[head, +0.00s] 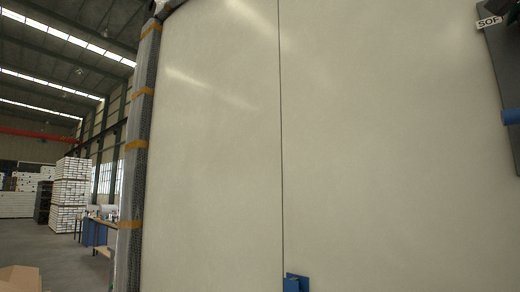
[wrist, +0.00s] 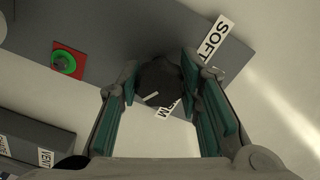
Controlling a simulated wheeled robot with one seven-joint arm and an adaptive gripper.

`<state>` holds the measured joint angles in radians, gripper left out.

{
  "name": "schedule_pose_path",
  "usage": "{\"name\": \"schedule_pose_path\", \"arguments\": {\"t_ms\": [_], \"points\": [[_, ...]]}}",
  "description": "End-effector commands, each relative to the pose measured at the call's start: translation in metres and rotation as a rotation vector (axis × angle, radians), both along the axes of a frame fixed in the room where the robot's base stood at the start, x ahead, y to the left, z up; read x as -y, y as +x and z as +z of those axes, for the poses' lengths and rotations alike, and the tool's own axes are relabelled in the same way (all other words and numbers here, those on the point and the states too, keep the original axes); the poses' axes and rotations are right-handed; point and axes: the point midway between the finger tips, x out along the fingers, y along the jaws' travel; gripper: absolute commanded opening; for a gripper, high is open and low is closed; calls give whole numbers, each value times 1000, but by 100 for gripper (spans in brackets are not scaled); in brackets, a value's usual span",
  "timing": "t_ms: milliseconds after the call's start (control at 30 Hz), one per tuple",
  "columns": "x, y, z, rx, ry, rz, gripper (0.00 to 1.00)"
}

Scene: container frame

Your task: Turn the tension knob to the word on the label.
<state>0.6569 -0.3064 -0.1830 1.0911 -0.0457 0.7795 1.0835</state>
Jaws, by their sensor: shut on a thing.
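The tension knob (wrist: 158,82) is dark and round and sits on a grey panel (wrist: 110,35) in the wrist view. My gripper (wrist: 160,74) has its two teal-padded fingers shut on the knob's sides. A short white mark (wrist: 151,98) shows on the knob, near its lower edge. A white label reading SOFT (wrist: 214,39) is at the upper right of the knob, beyond the right finger. Another white label (wrist: 165,109), below the knob, is partly hidden; its visible letters look like the end of FIRM.
A green button (wrist: 64,63) on a red square is left of the knob. A dark box (wrist: 38,136) with white labels, one starting VENT, is at the lower left. In the head view, a large pale panel (head: 220,150) fills the middle, with a blue part (head: 296,284) low down.

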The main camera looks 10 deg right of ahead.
Motion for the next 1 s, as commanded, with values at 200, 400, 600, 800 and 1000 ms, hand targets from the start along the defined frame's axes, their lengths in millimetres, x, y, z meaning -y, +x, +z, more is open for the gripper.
{"name": "schedule_pose_path", "arguments": {"t_ms": [200, 400, 600, 800, 1000], "points": [[0, 0, -1, 6, 7, -1, 5], [0, 0, -1, 5, 7, -1, 5], [0, 0, 0, 5, 7, -1, 53], [0, 0, 0, 6, 6, 0, 53], [-9, -8, 1, 8, 5, 0, 53]]}}
